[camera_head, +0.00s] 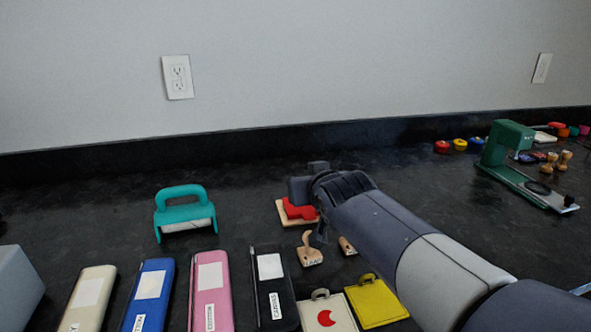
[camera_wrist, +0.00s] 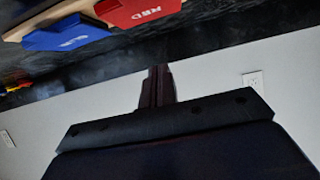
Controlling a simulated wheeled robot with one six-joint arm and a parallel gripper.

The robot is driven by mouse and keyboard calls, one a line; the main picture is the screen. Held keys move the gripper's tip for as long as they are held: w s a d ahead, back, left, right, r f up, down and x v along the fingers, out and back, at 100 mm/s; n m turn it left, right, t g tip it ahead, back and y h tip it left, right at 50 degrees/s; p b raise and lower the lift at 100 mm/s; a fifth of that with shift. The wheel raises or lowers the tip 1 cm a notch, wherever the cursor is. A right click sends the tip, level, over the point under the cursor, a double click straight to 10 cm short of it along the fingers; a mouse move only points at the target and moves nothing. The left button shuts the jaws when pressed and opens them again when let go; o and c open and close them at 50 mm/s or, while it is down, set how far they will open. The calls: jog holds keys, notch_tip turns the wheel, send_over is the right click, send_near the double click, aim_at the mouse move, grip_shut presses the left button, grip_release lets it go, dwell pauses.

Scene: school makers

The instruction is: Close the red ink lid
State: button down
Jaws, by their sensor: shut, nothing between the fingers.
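A red ink piece (camera_head: 300,209) sits on a light wooden base (camera_head: 284,217) in the middle of the counter, partly hidden by my gripper.
Wooden stamps (camera_head: 308,252) stand just in front of the base. A teal-handled tool (camera_head: 184,210) stands left. Cream, blue, pink and black cases (camera_head: 211,290) and flat tags (camera_head: 376,300) fill the front. A green press (camera_head: 510,150) stands far right. Behind, the counter is clear to the wall.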

jog(key=b, duration=0.1)
jog(key=f+b, duration=0.1)
jog(key=b, duration=0.1)
jog(key=shift+s+f+t, duration=0.25)
jog(key=shift+s+t, duration=0.05)
jog(key=shift+t, duration=0.1)
jog(key=shift+s+d+b, duration=0.15)
jog(key=shift+s+b, duration=0.2)
jog(key=shift+b, duration=0.8)
jog(key=shift+s+d+f+b, duration=0.2)
jog(key=shift+s+f+b, duration=0.4)
jog(key=shift+f+b, duration=0.4)
jog(key=shift+r, duration=0.1)
